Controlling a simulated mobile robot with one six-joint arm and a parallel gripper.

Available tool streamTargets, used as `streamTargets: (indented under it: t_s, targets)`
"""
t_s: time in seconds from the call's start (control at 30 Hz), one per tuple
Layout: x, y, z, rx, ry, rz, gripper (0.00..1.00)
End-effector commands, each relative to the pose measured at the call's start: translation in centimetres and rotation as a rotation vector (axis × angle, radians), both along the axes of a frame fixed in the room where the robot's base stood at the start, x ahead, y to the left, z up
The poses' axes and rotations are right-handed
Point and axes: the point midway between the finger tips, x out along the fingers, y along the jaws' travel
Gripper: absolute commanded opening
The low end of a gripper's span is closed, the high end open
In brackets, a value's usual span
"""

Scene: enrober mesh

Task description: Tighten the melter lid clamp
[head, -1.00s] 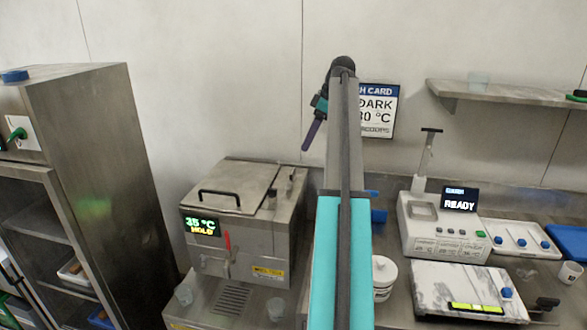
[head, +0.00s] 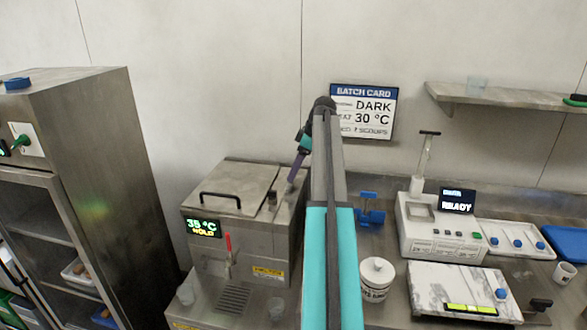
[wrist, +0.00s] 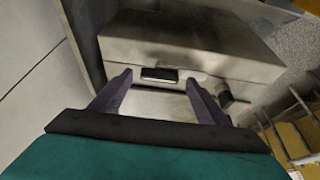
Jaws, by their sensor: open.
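The steel melter (head: 250,242) stands left of centre in the head view, its lid (head: 240,180) flat and closed with a black bar handle. A small dark clamp-like fitting (head: 272,197) stands at the lid's right edge. My gripper (head: 291,181) points down above the melter's right side, fingers apart and empty. In the wrist view, my gripper's (wrist: 158,80) purple fingers straddle the view of a black fitting (wrist: 160,75) on a steel body. I cannot tell whether they touch it. A second dark knob (wrist: 224,97) lies beside the right finger.
The melter display (head: 203,227) reads 35 °C HOLD, with a red lever (head: 228,242) below. A white tub (head: 376,278), a blue stand (head: 370,211) and a white machine (head: 430,228) reading READY stand to the right. A batch card (head: 370,112) hangs behind my arm.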

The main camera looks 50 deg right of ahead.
Motion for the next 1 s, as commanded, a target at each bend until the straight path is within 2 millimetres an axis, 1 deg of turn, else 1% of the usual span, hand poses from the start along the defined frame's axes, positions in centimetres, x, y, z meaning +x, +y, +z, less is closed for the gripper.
streamTargets:
  t_s: [0.2,0.43,0.47,0.5,0.77,0.8,0.87,1.0]
  targets:
    - [0.3,0.2,-0.7,0.0,0.0,0.001,0.69]
    - [0.3,0.2,-0.7,0.0,0.0,0.001,0.69]
    - [0.3,0.2,-0.7,0.0,0.0,0.001,0.65]
    - [0.3,0.2,-0.7,0.0,0.0,0.001,0.59]
    - [0.3,0.3,-0.7,0.001,0.001,0.002,0.15]
    - [0.2,1.4,-0.8,0.001,0.001,0.005,0.1]
    - [0.3,0.7,-0.7,0.002,0.002,0.003,0.1]
    - [0.3,0.6,-0.8,0.004,0.003,-0.004,0.1]
